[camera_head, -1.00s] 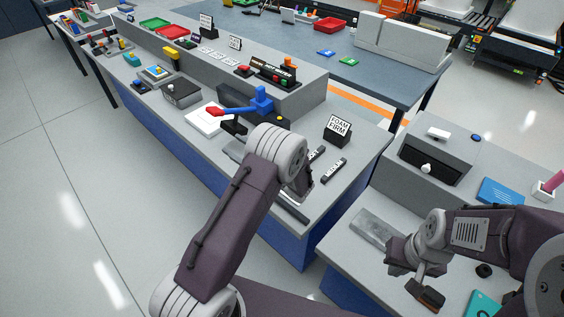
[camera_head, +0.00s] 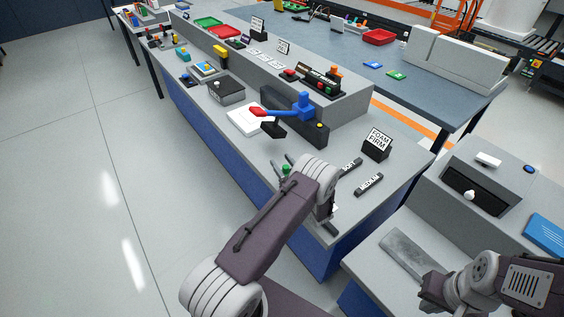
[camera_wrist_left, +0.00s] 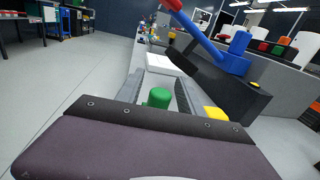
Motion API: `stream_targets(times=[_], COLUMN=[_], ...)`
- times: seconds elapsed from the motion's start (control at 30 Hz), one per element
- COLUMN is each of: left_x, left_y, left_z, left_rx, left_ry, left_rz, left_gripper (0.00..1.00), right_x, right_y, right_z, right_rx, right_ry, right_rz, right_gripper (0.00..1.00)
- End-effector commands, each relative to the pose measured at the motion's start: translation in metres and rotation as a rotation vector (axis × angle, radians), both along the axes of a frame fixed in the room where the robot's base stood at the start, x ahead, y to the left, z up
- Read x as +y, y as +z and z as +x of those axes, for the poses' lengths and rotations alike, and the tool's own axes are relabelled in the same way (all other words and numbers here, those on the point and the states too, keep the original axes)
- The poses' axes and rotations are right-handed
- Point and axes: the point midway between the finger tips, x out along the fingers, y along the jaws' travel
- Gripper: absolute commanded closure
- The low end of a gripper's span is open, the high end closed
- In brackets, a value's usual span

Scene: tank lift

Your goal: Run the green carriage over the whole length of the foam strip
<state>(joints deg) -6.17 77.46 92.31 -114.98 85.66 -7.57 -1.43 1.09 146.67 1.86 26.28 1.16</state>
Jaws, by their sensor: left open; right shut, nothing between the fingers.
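A green knob (camera_head: 286,169), likely on the green carriage, shows just left of my left wrist in the head view. In the left wrist view the green knob (camera_wrist_left: 159,98) stands upright between the two grey fingers of my left gripper (camera_wrist_left: 158,82). The fingers are open, one on each side; contact cannot be told. The rest of the carriage is hidden by my gripper and wrist. I cannot clearly make out the foam strip. A sign reading FOAM FIRM (camera_head: 377,142) stands to the right.
A blue lever (camera_head: 290,107) with a red end rises on a dark block behind the green knob. Dark bars labelled SOFT (camera_head: 352,166) and MEDIUM (camera_head: 369,184) lie right of my left wrist. A white pad (camera_head: 248,119) and grey box (camera_head: 226,90) are further left.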

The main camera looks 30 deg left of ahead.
Motion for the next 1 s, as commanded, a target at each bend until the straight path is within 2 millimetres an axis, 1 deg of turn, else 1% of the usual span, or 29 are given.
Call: stream_targets(times=[0.27,0.3,0.37,0.4,0.43,1.0], left_x=[0.0026,0.0024,0.0025,0.0024,0.0023,0.0022], left_y=[-0.0001,-0.0001,0.0000,0.0000,0.0000,0.0002], left_z=[0.0016,0.0016,0.0015,0.0016,0.0015,0.0016], left_rx=[0.000,0.000,0.000,0.000,0.000,-0.002], left_ry=[0.000,0.000,0.000,0.000,0.000,0.000], left_rz=[0.000,0.000,0.000,0.000,0.000,-0.001], left_gripper=[0.55,0.67,0.83,0.94,1.00,1.00], right_x=[0.0000,0.0000,0.0000,0.0000,0.0000,0.0000], right_y=[0.0001,0.0001,0.0001,0.0001,0.0001,0.0002], right_z=[-0.0001,-0.0001,0.0000,0.0000,0.0000,0.0000], right_rx=[0.000,0.000,0.000,0.000,0.000,0.000], right_ry=[0.000,0.000,0.000,0.000,0.000,0.000], right_rz=[0.000,0.000,0.000,0.000,0.000,0.000], right_gripper=[1.00,1.00,1.00,1.00,1.00,1.00])
